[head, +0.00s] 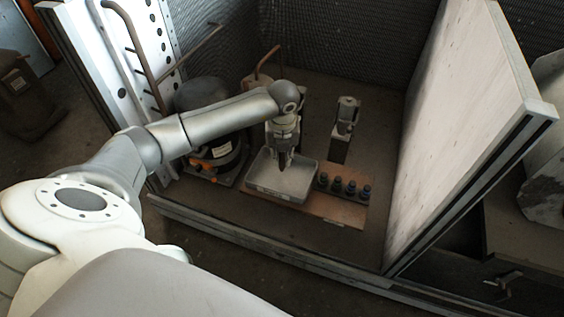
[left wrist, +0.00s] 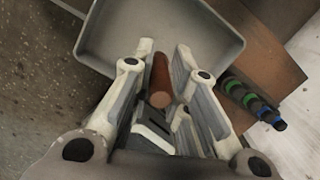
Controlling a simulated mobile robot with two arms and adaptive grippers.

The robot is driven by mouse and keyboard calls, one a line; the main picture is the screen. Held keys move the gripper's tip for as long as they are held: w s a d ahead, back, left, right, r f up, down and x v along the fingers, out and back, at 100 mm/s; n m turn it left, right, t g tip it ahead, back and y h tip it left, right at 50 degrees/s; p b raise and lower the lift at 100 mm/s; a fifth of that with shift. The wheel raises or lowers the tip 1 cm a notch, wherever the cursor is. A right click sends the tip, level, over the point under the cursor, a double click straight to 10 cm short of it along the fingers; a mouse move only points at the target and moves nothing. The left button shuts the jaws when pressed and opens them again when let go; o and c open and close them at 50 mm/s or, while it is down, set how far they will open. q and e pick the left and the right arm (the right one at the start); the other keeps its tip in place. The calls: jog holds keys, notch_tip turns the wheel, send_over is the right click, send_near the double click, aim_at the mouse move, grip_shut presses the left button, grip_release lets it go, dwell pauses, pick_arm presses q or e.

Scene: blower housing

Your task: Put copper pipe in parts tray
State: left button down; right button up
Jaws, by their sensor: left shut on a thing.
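My left gripper (head: 283,162) points down over the grey parts tray (head: 262,190). In the left wrist view, its fingers (left wrist: 165,75) are shut on a short reddish-brown copper pipe (left wrist: 160,84). The pipe stands end-on between the fingers, and the tray (left wrist: 225,48) lies beyond it. I cannot tell whether the pipe's lower end touches the tray floor. The visible tray floor looks empty. My right gripper is not in view.
A brown board (head: 335,209) beside the tray carries a row of dark caps with green and blue rings (head: 351,190). A grey upright device (head: 343,130) stands behind. A dark compressor (head: 217,150) is left. A pale panel (head: 455,120) bounds the right.

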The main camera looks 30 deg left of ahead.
aim_at(282, 161)
pick_arm(q)
jog(key=shift+w+a+f, duration=0.15)
jog(key=shift+w+f, duration=0.1)
jog(key=shift+f, duration=0.15)
notch_tip(282, 161, down, 3)
jog(key=shift+f+b, duration=0.1)
jog(key=shift+b, duration=0.35)
jog(key=c, duration=1.4)
grip_release()
